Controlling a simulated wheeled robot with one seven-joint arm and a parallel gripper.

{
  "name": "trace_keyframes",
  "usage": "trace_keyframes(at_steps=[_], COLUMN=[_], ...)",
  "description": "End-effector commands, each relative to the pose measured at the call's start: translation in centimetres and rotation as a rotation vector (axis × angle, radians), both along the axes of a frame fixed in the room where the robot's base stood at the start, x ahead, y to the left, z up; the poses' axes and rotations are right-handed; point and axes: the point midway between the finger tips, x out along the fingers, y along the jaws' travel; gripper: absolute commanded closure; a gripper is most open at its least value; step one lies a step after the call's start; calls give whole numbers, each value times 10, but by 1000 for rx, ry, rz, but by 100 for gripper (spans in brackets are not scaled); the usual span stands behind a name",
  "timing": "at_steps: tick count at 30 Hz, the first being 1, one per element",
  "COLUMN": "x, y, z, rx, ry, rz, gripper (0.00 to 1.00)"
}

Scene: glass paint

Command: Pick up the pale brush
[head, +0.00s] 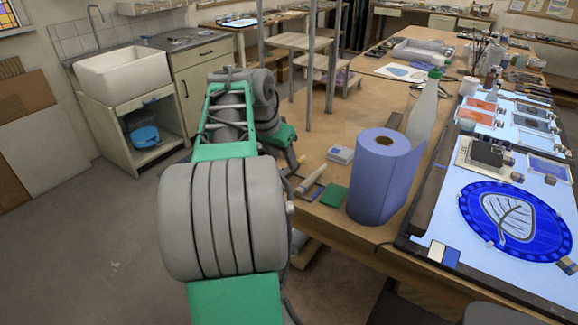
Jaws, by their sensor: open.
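A pale, slim object (311,179) lies on the near left part of the wooden table, beside a green square pad. It may be the pale brush or a tube; it is too small to tell. Several brushes (480,42) stand upright in a jar at the far right, and I cannot tell a pale one among them. My grey and green arm reaches forward over the left edge of the table, its far end close to the pale object. My gripper's fingers do not show; the arm seems to hide them.
A blue paper roll (385,175) and a white bottle (423,115) stand upright on the table (345,140). A lit panel at right bears a blue glass disc (514,222) with a leaf. White boxes (340,154) lie beyond the pale object.

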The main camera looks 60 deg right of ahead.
Motion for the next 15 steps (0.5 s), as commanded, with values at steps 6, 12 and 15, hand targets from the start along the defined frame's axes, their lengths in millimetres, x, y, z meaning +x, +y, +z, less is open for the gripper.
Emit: trace_keyframes(at_steps=[6,12,15], x=[-2,-2,-1], y=[-16,-21,-21], z=[-35,-47,-47], rx=[2,-1,-1], ry=[2,-1,-1], rz=[0,2,2], gripper=[55,55,55])
